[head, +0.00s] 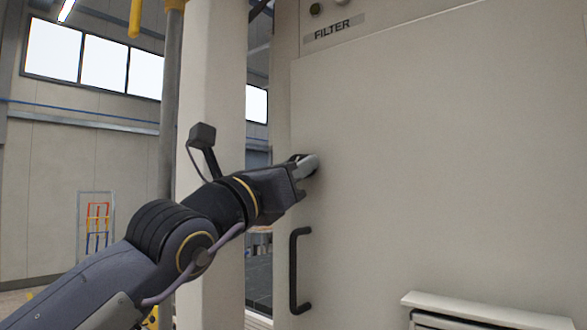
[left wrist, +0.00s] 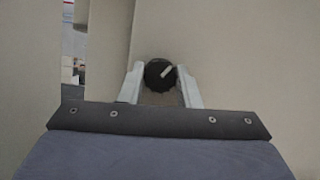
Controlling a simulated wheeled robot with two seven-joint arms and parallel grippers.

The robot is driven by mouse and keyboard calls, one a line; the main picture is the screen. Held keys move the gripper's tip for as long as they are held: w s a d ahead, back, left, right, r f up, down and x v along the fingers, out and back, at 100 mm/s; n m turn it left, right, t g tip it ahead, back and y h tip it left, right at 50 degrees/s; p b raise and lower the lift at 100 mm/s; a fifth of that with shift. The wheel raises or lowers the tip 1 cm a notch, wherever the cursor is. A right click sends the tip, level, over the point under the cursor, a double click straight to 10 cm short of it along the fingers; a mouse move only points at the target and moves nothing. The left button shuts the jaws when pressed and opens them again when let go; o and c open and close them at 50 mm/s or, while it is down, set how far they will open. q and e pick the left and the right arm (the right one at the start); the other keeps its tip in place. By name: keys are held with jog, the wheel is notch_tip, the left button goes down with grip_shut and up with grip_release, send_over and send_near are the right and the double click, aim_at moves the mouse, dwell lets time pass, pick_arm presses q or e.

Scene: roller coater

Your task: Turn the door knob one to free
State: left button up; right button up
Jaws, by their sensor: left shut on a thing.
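The door knob (left wrist: 159,74) is a round black knob with a light pointer line, on the beige cabinet door (head: 440,150). In the left wrist view the line slants up to the right. My left gripper (head: 308,164) is at the knob near the door's left edge. In the left wrist view its two pale fingers (left wrist: 160,80) stand on either side of the knob, shut on it. In the head view the gripper hides most of the knob. My right gripper is in neither view.
A black door handle (head: 294,270) is below the knob. A FILTER label (head: 332,30) sits above the door. A ledge with a vent (head: 480,308) juts out at the lower right. A pale column (head: 215,90) stands left of the cabinet.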

pick_arm(q)
jog(key=shift+f, duration=0.1)
dwell(0.4)
jog(key=o, duration=1)
